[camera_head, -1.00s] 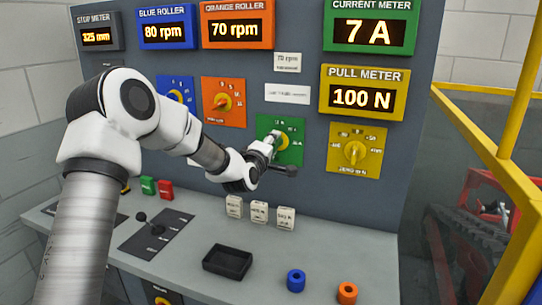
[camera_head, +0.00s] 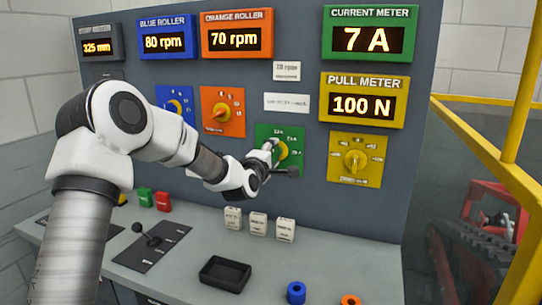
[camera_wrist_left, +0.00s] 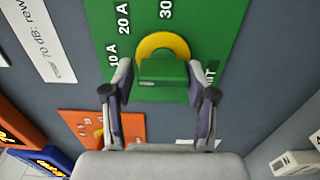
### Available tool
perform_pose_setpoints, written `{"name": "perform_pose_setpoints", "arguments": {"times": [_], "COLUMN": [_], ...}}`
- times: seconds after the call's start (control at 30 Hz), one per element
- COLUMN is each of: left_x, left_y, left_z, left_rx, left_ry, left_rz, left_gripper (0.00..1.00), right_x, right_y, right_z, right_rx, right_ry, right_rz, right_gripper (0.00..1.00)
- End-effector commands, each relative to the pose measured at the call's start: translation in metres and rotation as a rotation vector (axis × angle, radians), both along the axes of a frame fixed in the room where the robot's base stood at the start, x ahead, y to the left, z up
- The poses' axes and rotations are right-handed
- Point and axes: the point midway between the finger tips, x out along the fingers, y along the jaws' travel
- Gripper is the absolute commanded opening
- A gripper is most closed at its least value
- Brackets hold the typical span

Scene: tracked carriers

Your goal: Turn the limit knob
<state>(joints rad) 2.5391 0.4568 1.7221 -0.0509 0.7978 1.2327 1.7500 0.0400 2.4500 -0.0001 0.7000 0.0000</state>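The limit knob (camera_head: 283,150) is a yellow disc on a green plate (camera_head: 293,136) in the middle of the control panel. In the left wrist view the knob's green grip (camera_wrist_left: 163,73) stands in front of the yellow disc (camera_wrist_left: 163,43), and the plate is marked 10 A, 20 A and 30. My left gripper (camera_head: 275,156) is at the knob, partly covering it. In the left wrist view my left gripper (camera_wrist_left: 161,85) is open, one finger on each side of the grip, with a small gap visible. My right gripper is not in view.
An orange dial plate (camera_head: 222,111) and a yellow dial plate (camera_head: 356,159) flank the green one. The current meter (camera_head: 369,36) reads 7 A. Below, the desk carries white blocks (camera_head: 258,224), a black tray (camera_head: 225,273) and a joystick (camera_head: 148,235). A yellow rail (camera_head: 489,165) stands right.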

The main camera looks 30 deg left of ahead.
Motion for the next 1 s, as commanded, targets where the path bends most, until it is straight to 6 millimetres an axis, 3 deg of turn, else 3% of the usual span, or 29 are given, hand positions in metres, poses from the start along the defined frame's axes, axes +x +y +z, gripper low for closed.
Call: {"name": "perform_pose_setpoints", "arguments": {"times": [0.3, 0.43, 0.8, 1.0], "left_x": [-0.001, -0.011, -0.094, -0.114], "left_y": [0.0, -0.002, -0.025, -0.03], "left_z": [-0.002, -0.002, -0.002, -0.002], "left_rx": [-0.002, -0.004, -0.005, -0.001], "left_ry": [0.004, 0.004, 0.004, 0.004], "left_rz": [0.001, 0.001, -0.002, -0.002], "left_gripper": [0.73, 0.73, 0.73, 0.73], "right_x": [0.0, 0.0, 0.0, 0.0], "right_y": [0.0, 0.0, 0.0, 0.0], "right_z": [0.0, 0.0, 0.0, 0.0], "right_rx": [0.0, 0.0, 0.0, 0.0], "right_ry": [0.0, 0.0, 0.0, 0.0], "right_rz": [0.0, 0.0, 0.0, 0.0], "right_gripper": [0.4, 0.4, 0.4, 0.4]}}
